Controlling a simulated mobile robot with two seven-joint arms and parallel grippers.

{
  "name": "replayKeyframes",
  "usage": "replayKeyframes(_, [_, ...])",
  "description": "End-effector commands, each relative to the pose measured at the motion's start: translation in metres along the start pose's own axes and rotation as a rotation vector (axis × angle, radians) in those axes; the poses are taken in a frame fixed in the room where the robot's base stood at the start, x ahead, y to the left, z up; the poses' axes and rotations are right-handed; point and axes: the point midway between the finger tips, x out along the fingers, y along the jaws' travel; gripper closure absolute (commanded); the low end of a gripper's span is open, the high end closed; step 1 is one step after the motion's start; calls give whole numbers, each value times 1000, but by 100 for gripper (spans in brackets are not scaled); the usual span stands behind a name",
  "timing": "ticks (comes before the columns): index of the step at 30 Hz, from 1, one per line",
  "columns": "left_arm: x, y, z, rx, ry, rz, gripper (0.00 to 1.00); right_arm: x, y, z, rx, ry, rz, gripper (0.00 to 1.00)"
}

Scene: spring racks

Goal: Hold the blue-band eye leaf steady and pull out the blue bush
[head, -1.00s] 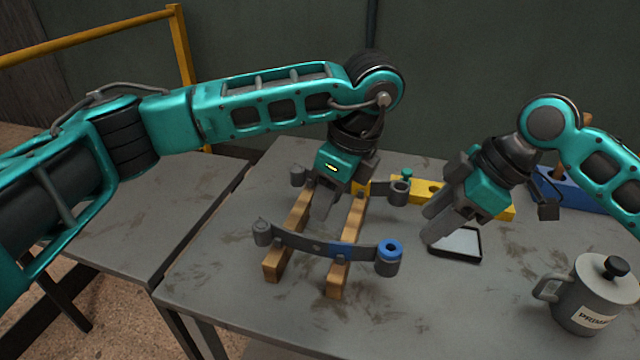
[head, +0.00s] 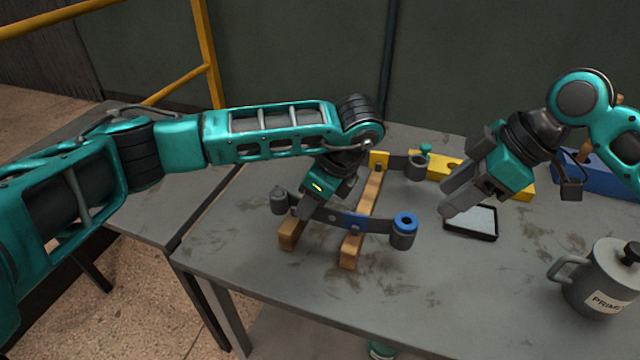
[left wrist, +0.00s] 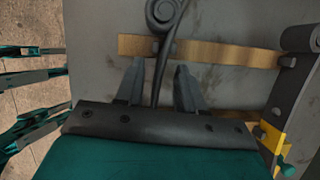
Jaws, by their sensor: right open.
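The blue-band eye leaf (head: 378,225) lies across two wooden bars. It is a dark curved strip with a blue band (head: 355,221). The blue bush (head: 405,219) sits in its right eye, and its left end has a plain grey eye (head: 279,199). My left gripper (head: 304,208) is at the leaf's left part, between the grey eye and the band. In the left wrist view its two fingers (left wrist: 159,86) stand apart with the dark strip between them. My right gripper (head: 449,205) is open and empty, above the tray and right of the blue bush.
A black-rimmed tray (head: 490,237) lies right of the leaf. A second leaf with a yellow band (head: 379,159) lies behind, near a yellow block (head: 447,166) and a green-topped piece (head: 425,149). A grey PRIMER can (head: 600,280) stands front right.

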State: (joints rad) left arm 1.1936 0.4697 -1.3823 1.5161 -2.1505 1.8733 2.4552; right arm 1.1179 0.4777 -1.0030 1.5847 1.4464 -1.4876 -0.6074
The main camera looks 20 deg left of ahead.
Motion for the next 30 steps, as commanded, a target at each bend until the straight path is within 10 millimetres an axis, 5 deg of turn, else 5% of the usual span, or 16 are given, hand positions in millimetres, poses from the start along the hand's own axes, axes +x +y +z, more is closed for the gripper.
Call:
replayKeyframes(12, [8,0,0,1,0,0,62,0,0,0,0,0,0,57])
replayKeyframes(24, [8,-1,0,0,0,-3,100,0,0,0,0,0,0,57])
replayKeyframes(30, [7,-2,0,-1,1,-8,100,0,0,0,0,0,0,57])
